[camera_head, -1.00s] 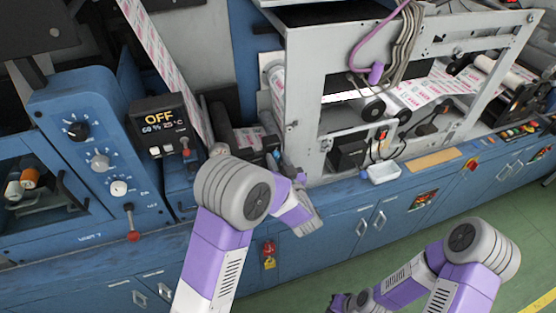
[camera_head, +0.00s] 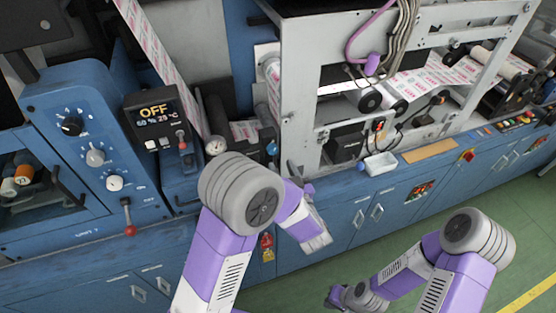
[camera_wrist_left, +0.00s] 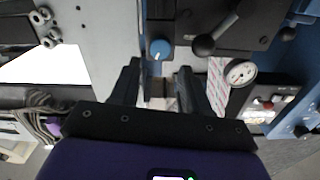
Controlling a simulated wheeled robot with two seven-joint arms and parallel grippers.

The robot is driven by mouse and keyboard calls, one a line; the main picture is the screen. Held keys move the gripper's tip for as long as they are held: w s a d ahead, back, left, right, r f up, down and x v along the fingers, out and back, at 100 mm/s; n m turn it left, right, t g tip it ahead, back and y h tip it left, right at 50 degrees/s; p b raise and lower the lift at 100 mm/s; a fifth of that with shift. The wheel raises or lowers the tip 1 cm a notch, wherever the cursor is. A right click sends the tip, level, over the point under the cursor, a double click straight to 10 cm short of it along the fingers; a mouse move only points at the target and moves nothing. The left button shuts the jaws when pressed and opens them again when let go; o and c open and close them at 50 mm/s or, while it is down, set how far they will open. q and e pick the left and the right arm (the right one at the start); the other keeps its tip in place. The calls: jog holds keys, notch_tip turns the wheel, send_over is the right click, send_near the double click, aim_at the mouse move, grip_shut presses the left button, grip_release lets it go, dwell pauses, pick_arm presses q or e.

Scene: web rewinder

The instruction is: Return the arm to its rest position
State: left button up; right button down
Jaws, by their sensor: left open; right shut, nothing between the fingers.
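My left gripper (camera_head: 300,178) is in front of the blue machine cabinet, its fingers pointing toward the machine. In the left wrist view the left gripper (camera_wrist_left: 158,88) is open, with its two dark fingers apart and nothing held between them. A blue knob (camera_wrist_left: 160,49) and a round gauge (camera_wrist_left: 240,73) show beyond the fingers. My right gripper (camera_head: 340,297) is low over the green floor at the bottom of the head view, small and partly hidden by its own arm. It is shut and empty.
The control panel with an OFF display (camera_head: 155,112) stands left of my left arm. A red-tipped lever (camera_head: 129,229) sticks out below the knobs. The green floor (camera_head: 400,240) in front is free.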

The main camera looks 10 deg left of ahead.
pick_arm(q)
jog(key=shift+s+d, duration=0.25)
jog(key=shift+s, duration=0.15)
jog(key=s+a+f+m+g+h, duration=0.1)
jog(key=s+f+g+h, duration=0.3)
jog(key=f, duration=0.8)
jog(key=f+m+g+h, duration=0.15)
jog(key=f+h, duration=0.35)
jog(key=f, duration=0.7)
jog(key=s+d+f+g+h, duration=0.1)
jog(key=s+f+g, duration=0.2)
jog(key=s, duration=0.3)
jog(key=s+f+g+h, duration=0.2)
jog(key=s+f+g, duration=0.1)
jog(key=s, duration=0.3)
jog(key=s+d+f+g+h+b, duration=0.1)
jog(key=s+f+g+h, duration=0.1)
jog(key=s, duration=0.4)
jog(key=shift+d+f+g, duration=0.35)
jog(key=shift+f+g, duration=0.2)
jog(key=shift+f, duration=0.1)
jog(key=shift+s, duration=0.1)
